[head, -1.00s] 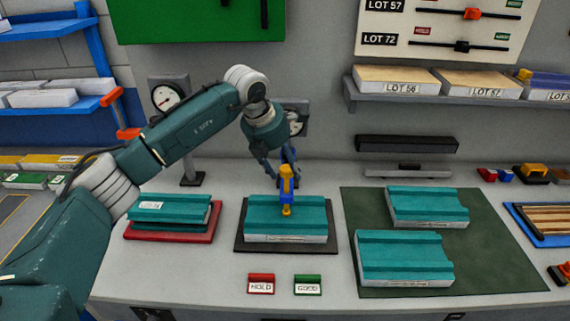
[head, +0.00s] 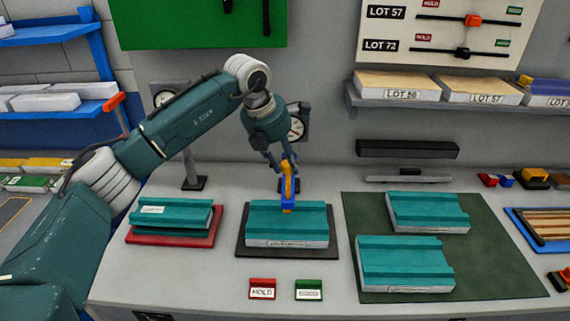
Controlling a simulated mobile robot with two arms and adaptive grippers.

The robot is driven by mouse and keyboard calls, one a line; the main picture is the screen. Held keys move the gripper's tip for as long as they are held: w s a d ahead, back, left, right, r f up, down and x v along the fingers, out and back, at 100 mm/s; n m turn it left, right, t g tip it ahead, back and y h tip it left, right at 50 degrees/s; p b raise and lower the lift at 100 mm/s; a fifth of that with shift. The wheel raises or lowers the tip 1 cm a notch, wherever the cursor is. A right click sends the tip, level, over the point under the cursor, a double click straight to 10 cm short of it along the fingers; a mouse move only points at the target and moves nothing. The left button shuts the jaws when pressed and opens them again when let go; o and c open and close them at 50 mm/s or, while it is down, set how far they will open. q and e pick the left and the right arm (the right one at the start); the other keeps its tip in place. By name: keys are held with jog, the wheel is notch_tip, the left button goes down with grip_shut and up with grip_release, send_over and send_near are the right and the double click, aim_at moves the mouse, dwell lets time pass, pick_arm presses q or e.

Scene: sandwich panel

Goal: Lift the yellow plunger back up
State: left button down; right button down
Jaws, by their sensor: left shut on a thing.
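The yellow plunger (head: 287,182) stands upright over the middle teal panel (head: 262,228), which lies on a dark base plate (head: 244,250). A blue part (head: 289,206) shows at the plunger's lower end, close over the panel; whether it touches cannot be told. My left gripper (head: 287,164) comes down from above and is shut on the plunger's upper part. Its fingers partly hide the plunger's top. A gauge (head: 297,127) on a stand is behind the gripper. My right gripper is not in view.
Another teal panel (head: 172,211) lies on a red base (head: 137,238) at left. Two more lie on the dark green mat (head: 480,268) at right. HOLD (head: 262,289) and GOOD (head: 308,289) tags stand in front. A shelf (head: 420,106) with lots is behind.

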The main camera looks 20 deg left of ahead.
pick_arm(q)
jog(key=c, duration=1.3)
grip_release()
jog(key=shift+w+d+r, duration=0.1)
jog(key=shift+w+r, duration=0.15)
jog(key=shift+r, duration=0.35)
jog(key=shift+s+d+f, duration=0.1)
jog(key=shift+f, duration=0.05)
jog(key=shift+s+r, duration=0.1)
jog(key=shift+r, duration=0.25)
jog(key=v, duration=1.1)
jog(key=shift+s, duration=0.15)
